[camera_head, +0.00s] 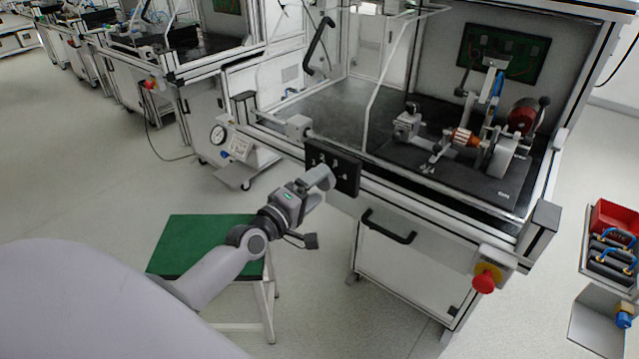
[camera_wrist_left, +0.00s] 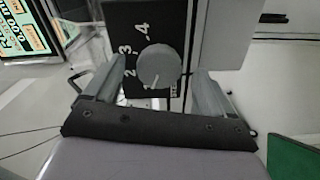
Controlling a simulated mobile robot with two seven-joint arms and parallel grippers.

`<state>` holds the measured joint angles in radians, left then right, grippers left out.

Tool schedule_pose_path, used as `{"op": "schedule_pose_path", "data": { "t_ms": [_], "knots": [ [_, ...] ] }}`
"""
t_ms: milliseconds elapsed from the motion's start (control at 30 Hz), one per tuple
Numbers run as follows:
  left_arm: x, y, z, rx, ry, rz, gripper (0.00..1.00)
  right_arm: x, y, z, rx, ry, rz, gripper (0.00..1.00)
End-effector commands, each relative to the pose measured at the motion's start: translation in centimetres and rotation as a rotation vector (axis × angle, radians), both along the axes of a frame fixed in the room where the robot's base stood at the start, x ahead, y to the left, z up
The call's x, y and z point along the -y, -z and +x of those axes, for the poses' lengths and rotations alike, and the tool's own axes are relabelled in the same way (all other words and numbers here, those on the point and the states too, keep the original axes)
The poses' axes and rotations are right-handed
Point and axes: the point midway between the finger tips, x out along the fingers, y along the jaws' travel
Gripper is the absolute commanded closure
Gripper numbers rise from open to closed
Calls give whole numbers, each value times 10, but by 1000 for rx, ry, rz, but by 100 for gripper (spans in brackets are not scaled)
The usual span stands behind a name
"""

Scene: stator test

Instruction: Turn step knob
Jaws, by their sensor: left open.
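The step knob (camera_wrist_left: 158,66) is a round grey dial on a black panel (camera_wrist_left: 118,20) with white numbers, in the left wrist view. In the head view the black panel (camera_head: 345,172) is on the front of the test bench. My left gripper (camera_wrist_left: 150,88) is open, with one finger on each side of the knob and visible space between the fingers and the knob. In the head view my left gripper (camera_head: 318,186) is in front of the panel and hides part of it; the knob itself is hard to make out there. My right gripper is not in view.
A black drawer handle (camera_head: 388,228) and a red emergency button (camera_head: 484,280) are on the bench front, right of the panel. A green-topped stool (camera_head: 190,240) stands below my left arm. The stator assembly (camera_head: 465,138) sits inside the bench. A lit display (camera_wrist_left: 30,30) shows at upper left.

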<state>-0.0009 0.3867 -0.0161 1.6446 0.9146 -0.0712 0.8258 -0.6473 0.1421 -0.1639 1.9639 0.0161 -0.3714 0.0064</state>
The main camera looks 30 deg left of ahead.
Motion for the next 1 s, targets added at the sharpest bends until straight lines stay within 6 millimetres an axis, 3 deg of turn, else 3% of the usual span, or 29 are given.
{"op": "schedule_pose_path", "data": {
  "t_ms": [200,400,1000],
  "knots": [
    [-2,0,-31,-2,1,0,16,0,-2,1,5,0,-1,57],
    [-4,0,-47,0,-1,0,16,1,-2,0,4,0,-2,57],
    [-5,0,-51,0,-1,0,16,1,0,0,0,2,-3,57]
  ]
}}
